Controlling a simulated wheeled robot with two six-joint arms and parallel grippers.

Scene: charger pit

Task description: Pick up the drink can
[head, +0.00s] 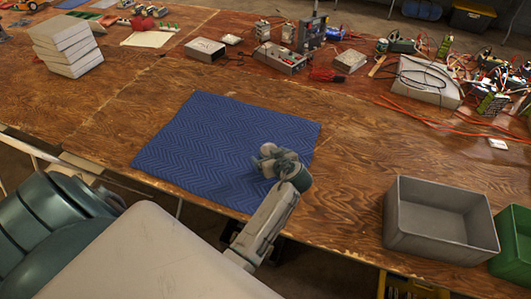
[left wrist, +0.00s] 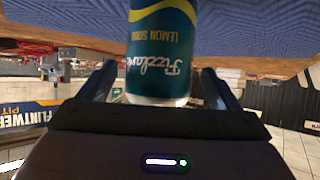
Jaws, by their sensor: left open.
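The drink can (left wrist: 162,50) is teal with a yellow band, and its lettering reads upside down in the left wrist view. It is between the two fingers of my left gripper (left wrist: 157,72), with its silver-rimmed end toward the palm and its other end cut off by the frame. The fingers are spread on either side of it. In the head view my left gripper (head: 276,160) is over the blue mat (head: 205,135), near its right edge. My right gripper is not in view.
A grey open bin (head: 397,220) and a green bin (head: 515,238) stand at the right front of the wooden table. White stacked boxes (head: 65,45) are at the back left. Electronics and orange cables (head: 430,122) clutter the back right. Most of the mat is bare.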

